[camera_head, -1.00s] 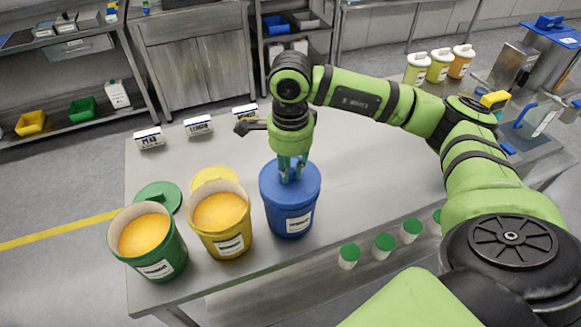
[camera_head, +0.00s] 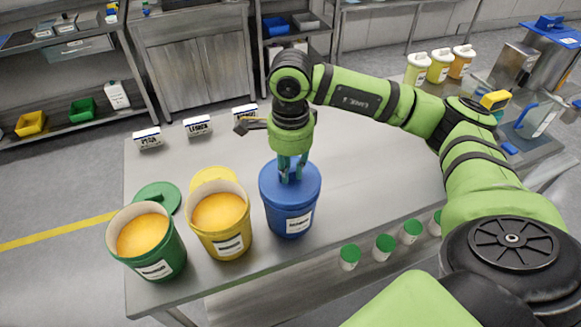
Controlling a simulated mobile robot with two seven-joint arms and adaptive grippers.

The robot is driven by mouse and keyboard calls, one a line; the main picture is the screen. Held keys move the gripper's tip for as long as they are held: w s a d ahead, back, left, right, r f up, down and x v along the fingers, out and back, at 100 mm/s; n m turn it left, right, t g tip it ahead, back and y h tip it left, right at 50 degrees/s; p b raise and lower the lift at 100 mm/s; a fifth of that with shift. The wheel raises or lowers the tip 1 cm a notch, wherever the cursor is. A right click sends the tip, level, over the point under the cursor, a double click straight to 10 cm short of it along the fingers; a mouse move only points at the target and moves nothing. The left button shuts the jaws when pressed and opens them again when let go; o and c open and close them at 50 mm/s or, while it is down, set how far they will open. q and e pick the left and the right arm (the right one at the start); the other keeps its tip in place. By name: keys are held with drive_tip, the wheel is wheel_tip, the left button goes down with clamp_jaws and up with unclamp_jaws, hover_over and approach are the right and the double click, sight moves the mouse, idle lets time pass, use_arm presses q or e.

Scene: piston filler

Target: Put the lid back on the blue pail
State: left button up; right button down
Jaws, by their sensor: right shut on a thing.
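The blue pail (camera_head: 288,219) stands upright on the steel table, at the right of a row of pails. Its blue lid (camera_head: 306,190) lies on top and covers the opening; I cannot tell whether it is pressed fully down. My right gripper (camera_head: 291,177) points straight down at the middle of the lid and is shut on it, probably at a grip on top that the fingers hide. My left gripper is not in view.
A yellow pail (camera_head: 231,246) and a green pail (camera_head: 166,265), both open with orange contents, stand left of the blue one. A green lid (camera_head: 158,194) and a yellow lid (camera_head: 211,176) lie behind them. Table (camera_head: 350,195) right of the blue pail is clear.

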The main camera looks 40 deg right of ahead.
drive_tip(key=c, duration=0.6)
unclamp_jaws()
drive_tip(key=shift+r+p, duration=1.95)
drive_tip(key=shift+r, duration=1.6)
clamp_jaws()
drive_tip(key=shift+f, duration=0.2)
